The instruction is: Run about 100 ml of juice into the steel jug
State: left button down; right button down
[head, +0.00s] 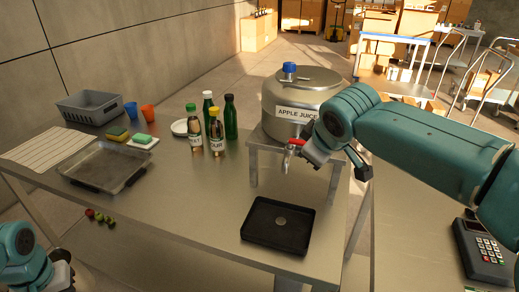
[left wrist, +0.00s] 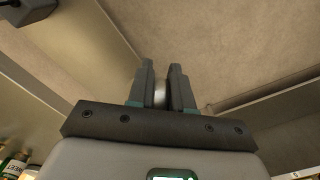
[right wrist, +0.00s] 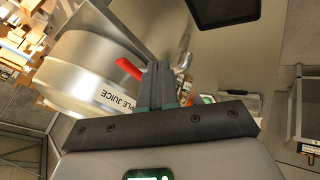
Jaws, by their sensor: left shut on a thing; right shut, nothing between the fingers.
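The steel juice urn (head: 300,95), labelled APPLE JUICE and with a blue cap, stands on a metal stand. Its tap (head: 288,160) has a red lever (head: 296,142); the lever also shows in the right wrist view (right wrist: 128,68). My right gripper (right wrist: 160,68) is shut and empty beside the lever and tap. My left gripper (left wrist: 160,72) is shut on a small pale, shiny thing (left wrist: 160,93), mostly hidden between the fingers; I cannot tell what it is. In the head view, the left arm is cut off at the lower left. I cannot make out a steel jug.
A black tray (head: 262,238) with a small round disc lies in front of the stand, holding no vessel. Several bottles (head: 216,135) stand left of the urn. A clear tub (head: 105,172), grey crate (head: 92,101) and sponges (head: 143,140) are further left. A card terminal (head: 484,250) is at right.

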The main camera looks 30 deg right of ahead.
jog(key=shift+f, duration=0.15)
jog(key=d+v, duration=0.1)
jog(key=v, duration=0.9)
jog(key=shift+s, duration=0.45)
